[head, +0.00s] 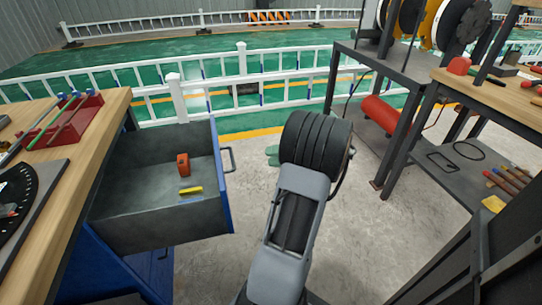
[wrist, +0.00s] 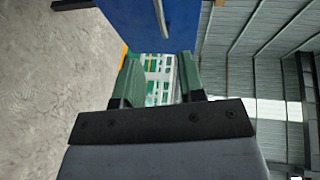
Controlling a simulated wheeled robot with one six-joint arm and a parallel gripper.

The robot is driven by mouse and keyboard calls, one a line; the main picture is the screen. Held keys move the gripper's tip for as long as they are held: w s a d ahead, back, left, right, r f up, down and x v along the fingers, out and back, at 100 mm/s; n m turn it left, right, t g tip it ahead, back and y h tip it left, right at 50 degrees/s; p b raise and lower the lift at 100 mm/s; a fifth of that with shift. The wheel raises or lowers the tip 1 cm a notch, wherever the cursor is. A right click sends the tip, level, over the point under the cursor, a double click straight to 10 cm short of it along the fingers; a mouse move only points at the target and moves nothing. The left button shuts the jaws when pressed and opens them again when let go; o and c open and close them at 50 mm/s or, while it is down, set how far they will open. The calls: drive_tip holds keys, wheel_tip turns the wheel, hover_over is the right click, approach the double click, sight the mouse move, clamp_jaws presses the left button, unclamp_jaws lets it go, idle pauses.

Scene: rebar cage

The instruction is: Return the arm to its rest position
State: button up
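My gripper (wrist: 160,82) shows two green fingers standing apart in the wrist view, with nothing between them. In the head view the green fingertips of my gripper (head: 272,155) show just left of my dark, ribbed wrist, which hides the rest of it. It is to the right of the open drawer (head: 130,225) and apart from its handle (head: 229,159). The wrist view is turned sideways, with the blue drawer front (wrist: 134,22) and its bar handle (wrist: 160,18) beyond the fingers.
The drawer holds an orange block (head: 183,164) and a yellow piece (head: 191,191). A wooden bench (head: 75,185) is at left, a dark metal rack (head: 385,80) and another bench (head: 500,100) at right. A white fence (head: 215,85) crosses behind. Concrete floor (head: 400,235) is clear between.

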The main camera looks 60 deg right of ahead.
idle(0.3)
drive_tip(key=w+a+r+n+g+p, duration=0.3)
drive_tip(key=a+r+g+p, duration=0.2)
drive_tip(key=a+r+p, duration=0.45)
drive_tip(key=w+a+r+n+g+p, duration=0.25)
drive_tip(key=a+r+g+p, duration=0.3)
drive_tip(key=a, duration=0.65)
drive_tip(key=s+a+r+n+h+p, duration=0.4)
drive_tip(key=a+r+n+h+p, duration=0.2)
drive_tip(key=a+r+p, duration=0.7)
wheel_tip(320, 180, up, 4)
drive_tip(key=h+p, duration=0.1)
drive_tip(key=p, duration=0.2)
drive_tip(key=shift+s+h, duration=0.15)
drive_tip(key=shift+h, duration=0.15)
